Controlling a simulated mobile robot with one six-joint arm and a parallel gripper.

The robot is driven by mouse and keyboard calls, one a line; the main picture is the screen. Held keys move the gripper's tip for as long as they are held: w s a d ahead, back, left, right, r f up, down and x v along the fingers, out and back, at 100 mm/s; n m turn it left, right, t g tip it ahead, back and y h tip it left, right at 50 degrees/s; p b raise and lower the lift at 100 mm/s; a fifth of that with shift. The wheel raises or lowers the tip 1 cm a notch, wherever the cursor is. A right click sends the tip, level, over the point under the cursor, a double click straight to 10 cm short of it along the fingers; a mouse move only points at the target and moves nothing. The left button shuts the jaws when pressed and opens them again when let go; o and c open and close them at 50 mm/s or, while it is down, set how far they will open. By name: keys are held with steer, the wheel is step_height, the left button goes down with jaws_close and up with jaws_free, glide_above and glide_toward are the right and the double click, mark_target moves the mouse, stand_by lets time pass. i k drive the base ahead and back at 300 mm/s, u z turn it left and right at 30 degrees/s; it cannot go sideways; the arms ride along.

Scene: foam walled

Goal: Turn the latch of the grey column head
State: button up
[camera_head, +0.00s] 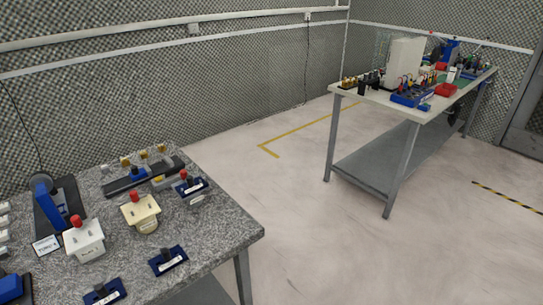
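Several small devices with red knobs stand on the speckled grey table (222,232) at lower left. A white one (85,243) stands at the front left and a cream one (140,214) behind it to the right. A smaller greyish one (196,198) with dark blue parts stands near the table's right edge. I cannot tell for certain which is the grey column head. No latch can be made out at this size. My gripper is not in view.
Dark blue labelled holders (168,261) lie at the table's front, and a blue-and-black device (50,207) stands at left. A second table (430,112), crowded with equipment, stands at upper right. The pale floor (300,225) between the tables is clear.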

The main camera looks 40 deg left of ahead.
mark_target(183, 173)
steer(key=u, duration=2.3)
